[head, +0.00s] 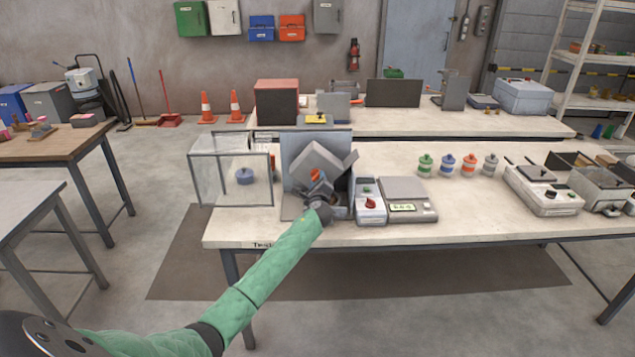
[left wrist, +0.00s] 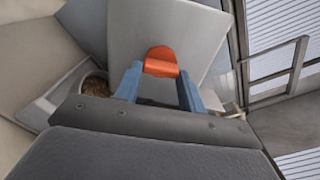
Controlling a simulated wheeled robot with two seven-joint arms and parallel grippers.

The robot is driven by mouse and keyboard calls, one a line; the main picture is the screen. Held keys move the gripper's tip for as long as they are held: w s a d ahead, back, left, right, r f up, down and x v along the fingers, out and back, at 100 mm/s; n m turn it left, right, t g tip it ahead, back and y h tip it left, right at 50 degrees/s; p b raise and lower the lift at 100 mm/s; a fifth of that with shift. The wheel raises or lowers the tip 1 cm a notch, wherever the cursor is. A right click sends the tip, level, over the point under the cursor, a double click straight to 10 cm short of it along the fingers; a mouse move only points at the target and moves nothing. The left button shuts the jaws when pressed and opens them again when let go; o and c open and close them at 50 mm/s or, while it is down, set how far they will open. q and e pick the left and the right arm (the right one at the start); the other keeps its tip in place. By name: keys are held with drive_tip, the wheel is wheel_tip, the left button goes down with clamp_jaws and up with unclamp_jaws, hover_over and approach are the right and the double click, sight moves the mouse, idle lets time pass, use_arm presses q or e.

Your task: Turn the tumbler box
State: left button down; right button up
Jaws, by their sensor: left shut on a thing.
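The tumbler box (head: 314,162) is a grey metal box, tilted, in front of an upright grey back plate (head: 291,145) on the table. An orange handle (left wrist: 161,62) sits on the box's face. My left gripper (head: 318,185) reaches the front of the box from below. In the left wrist view its two blue fingers (left wrist: 159,84) are shut on the orange handle. The handle also shows in the head view (head: 315,174), partly hidden by the gripper. A round opening with brown pellets (left wrist: 95,86) shows beside the box in the left wrist view. My right gripper is not in view.
A clear-walled case (head: 203,180) with a blue-lidded pot (head: 245,176) stands close on the left. A control unit with a red knob (head: 370,205) and a scale (head: 408,188) stand close on the right. Several small jars (head: 447,164) stand further right.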

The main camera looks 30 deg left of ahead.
use_arm(q)
drive_tip(key=shift+f, duration=0.1)
drive_tip(key=c, duration=0.8)
unclamp_jaws()
drive_tip(key=shift+c, duration=0.2)
drive_tip(key=shift+s+d, duration=0.25)
drive_tip(key=shift+s, duration=0.15)
drive_tip(key=b+v, duration=0.3)
drive_tip(key=v, duration=0.3)
drive_tip(key=shift+s+d, duration=0.2)
drive_tip(key=shift+s, duration=0.15)
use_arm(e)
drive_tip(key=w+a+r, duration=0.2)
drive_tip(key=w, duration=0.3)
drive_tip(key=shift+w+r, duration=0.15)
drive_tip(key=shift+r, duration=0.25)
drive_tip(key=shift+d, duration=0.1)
